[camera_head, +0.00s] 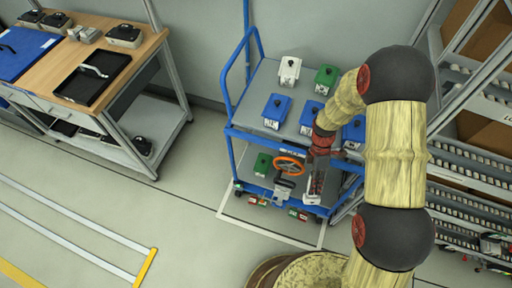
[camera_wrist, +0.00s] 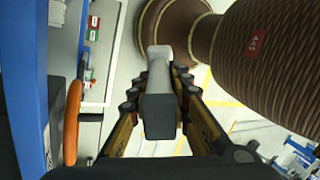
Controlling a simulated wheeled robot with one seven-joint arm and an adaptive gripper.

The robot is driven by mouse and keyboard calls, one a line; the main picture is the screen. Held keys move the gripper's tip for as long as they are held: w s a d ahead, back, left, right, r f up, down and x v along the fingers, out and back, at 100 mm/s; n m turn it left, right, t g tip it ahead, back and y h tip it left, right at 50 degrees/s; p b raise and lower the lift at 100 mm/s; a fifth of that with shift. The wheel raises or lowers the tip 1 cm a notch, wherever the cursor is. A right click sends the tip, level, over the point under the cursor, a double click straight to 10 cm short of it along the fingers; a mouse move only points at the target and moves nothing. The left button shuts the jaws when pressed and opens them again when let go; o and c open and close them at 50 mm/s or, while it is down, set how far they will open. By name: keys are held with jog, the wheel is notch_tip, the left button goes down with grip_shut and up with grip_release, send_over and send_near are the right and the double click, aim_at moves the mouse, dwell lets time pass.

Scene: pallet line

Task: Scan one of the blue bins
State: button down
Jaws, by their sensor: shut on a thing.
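My gripper (camera_head: 317,180) is shut on a grey and black device, which looks like a hand scanner (camera_wrist: 160,115). In the wrist view the fingers (camera_wrist: 159,76) close on it from both sides. In the head view my gripper hangs at the front of the blue cart (camera_head: 233,131), and the device is hard to make out there.
A white bin (camera_head: 289,69) and a green bin (camera_head: 326,77) stand at the back of the cart top. An orange ring (camera_head: 290,165) is close left of my gripper. A workbench (camera_head: 137,62) is at left, racks (camera_head: 470,154) at right. The floor (camera_head: 190,205) at front left is clear.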

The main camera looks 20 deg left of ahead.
jog(key=a+r+n+t+b, duration=0.1)
jog(key=a+r+n+t, duration=0.45)
jog(key=a+n, duration=0.4)
jog(key=w+a+r+n+t+b, duration=0.1)
jog(key=a+r+n+t, duration=0.5)
jog(key=n, duration=0.6)
jog(key=a+r+n+t+b, duration=0.1)
jog(key=a+r+n+t, duration=0.4)
jog(key=a+n+t, duration=0.4)
jog(key=w+d+f+n+g+b, duration=0.1)
jog(key=w+f+g+b, duration=0.1)
jog(key=w+b, duration=0.3)
jog(key=shift+w+d+f, duration=0.35)
jog(key=shift+w+f, duration=0.25)
jog(key=shift+w, duration=0.35)
jog(key=shift+g, duration=0.25)
jog(key=shift+w+d+f, duration=0.1)
jog(key=shift+w+f, duration=0.15)
jog(key=shift+w, duration=0.35)
dwell(0.3)
dwell(0.4)
